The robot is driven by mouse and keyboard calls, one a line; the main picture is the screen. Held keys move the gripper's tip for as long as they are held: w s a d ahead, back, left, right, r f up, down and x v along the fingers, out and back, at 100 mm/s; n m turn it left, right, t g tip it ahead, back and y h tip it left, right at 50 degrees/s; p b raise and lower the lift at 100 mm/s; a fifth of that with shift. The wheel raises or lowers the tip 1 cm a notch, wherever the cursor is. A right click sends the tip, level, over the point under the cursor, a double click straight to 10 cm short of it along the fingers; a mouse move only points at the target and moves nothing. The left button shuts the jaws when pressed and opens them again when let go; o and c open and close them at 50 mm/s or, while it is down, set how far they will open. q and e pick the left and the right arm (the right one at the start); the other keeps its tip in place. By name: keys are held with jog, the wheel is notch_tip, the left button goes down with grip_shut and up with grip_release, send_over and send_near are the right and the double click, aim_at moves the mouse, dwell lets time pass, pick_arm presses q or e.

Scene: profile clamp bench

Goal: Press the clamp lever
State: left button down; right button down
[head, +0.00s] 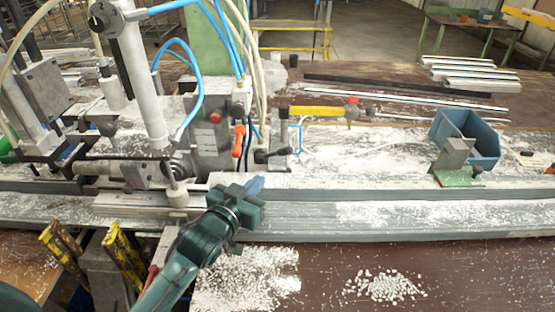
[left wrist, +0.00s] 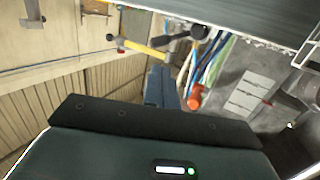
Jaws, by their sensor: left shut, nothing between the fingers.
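A black-handled lever (head: 272,155) sits on the clamp bench behind the profile rail, and a dark handle (left wrist: 190,36) shows in the left wrist view. An upright orange-red handle (head: 238,140) stands just left of it; an orange-red part also shows in the wrist view (left wrist: 195,97). I cannot tell which of them is the clamp lever. My left gripper (head: 255,185) is shut and empty, over the rail, in front of and below both handles and apart from them. Its closed fingers (left wrist: 162,88) point toward the bench parts in the wrist view. My right gripper is not in view.
A long grey profile rail (head: 400,215) crosses the bench. A yellow-handled tool (head: 315,112) lies behind the levers. A blue bin (head: 470,138) stands at right. Blue hoses (head: 190,105) and a grey cylinder (head: 140,80) stand at left. White chips lie in front.

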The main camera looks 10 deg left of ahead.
pick_arm(q)
send_near(283, 154)
jog(key=x, duration=0.5)
jog(key=shift+w+f, duration=0.15)
jog(key=shift+w+d+f+b, duration=0.1)
jog(key=shift+w+b, duration=0.25)
jog(key=shift+b, duration=0.25)
jog(key=shift+w, duration=0.25)
jog(key=shift+w+d, duration=0.1)
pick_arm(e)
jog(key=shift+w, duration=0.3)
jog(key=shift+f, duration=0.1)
